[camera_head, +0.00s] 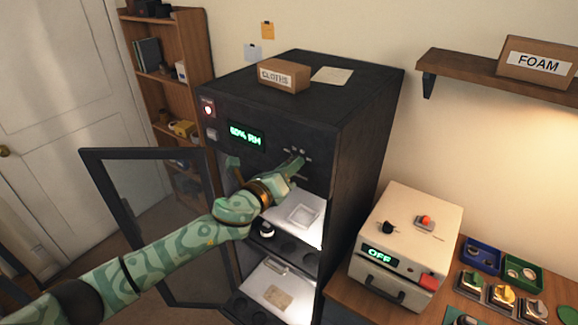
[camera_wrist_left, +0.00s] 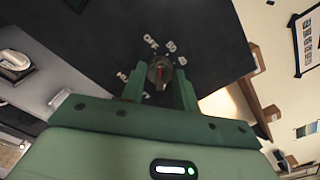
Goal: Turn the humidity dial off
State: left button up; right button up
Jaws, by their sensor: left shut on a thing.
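The humidity dial (camera_wrist_left: 160,70) is a small dark round knob with a red mark, on the black front panel of a cabinet (camera_head: 365,110). White labels ring it in the left wrist view, one reading OFF; I cannot tell for sure which label the mark points at. My left gripper (camera_head: 297,163) reaches the panel and is shut on the dial, a finger on either side, also seen in the left wrist view (camera_wrist_left: 158,85). In the head view the gripper hides the dial. The green display (camera_head: 246,134) reads about 60%. My right gripper is not in view.
The cabinet's framed door (camera_head: 91,187) stands open to the left, beside my left arm. Lit shelves inside hold a white tray (camera_head: 303,215). A cream box with an OFF display (camera_head: 428,215) and small colored trays (camera_head: 480,256) stand on the wooden table at right.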

pick_arm(q)
jog(key=shift+n+p, duration=0.3)
jog(key=shift+n, duration=1.3)
jog(key=o, duration=1)
jog(key=shift+c, duration=0.2)
jog(key=b+v, duration=0.2)
jog(key=v, duration=1.4)
jog(key=shift+s+a, duration=0.15)
